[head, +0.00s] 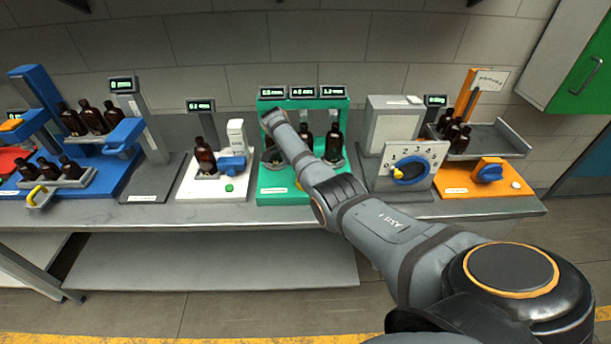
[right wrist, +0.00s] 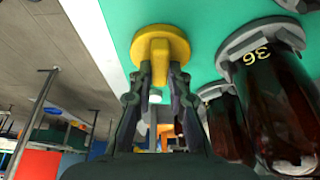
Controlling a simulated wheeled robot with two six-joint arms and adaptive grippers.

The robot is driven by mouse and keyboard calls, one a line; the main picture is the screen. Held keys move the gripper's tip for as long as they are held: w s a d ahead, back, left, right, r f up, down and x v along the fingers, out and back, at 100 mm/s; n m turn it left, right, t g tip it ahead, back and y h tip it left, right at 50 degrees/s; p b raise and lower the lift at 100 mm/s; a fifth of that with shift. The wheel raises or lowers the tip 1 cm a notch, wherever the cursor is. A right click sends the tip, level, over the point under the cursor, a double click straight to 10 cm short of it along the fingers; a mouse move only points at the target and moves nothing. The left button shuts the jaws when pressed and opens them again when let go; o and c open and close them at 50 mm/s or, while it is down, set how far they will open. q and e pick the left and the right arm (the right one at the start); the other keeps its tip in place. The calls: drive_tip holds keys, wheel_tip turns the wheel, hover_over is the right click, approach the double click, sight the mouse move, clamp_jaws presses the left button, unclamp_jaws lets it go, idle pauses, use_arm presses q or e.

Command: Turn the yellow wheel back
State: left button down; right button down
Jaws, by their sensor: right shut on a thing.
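The yellow wheel (right wrist: 163,42) is a round disc with a raised bar, mounted on a green face in the right wrist view. My right gripper (right wrist: 157,82) has its two fingers closed on the wheel's bar from both sides. In the head view my right arm reaches from the lower right across the green station (head: 285,199), and its gripper is hidden behind the arm. Only a small yellow patch shows beside the arm there. My left gripper is not in view.
Brown bottles stand in grey holders on the green station; one marked 36 (right wrist: 275,100) is close to the right of my gripper. A white station (head: 212,186) stands left, a grey dial box (head: 393,125) right. The lower shelf (head: 215,262) is bare.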

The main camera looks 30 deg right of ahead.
drive_tip(key=shift+r, duration=0.1)
drive_tip(key=c, duration=1.3)
unclamp_jaws()
drive_tip(key=v, duration=1.2)
drive_tip(key=shift+d, duration=0.15)
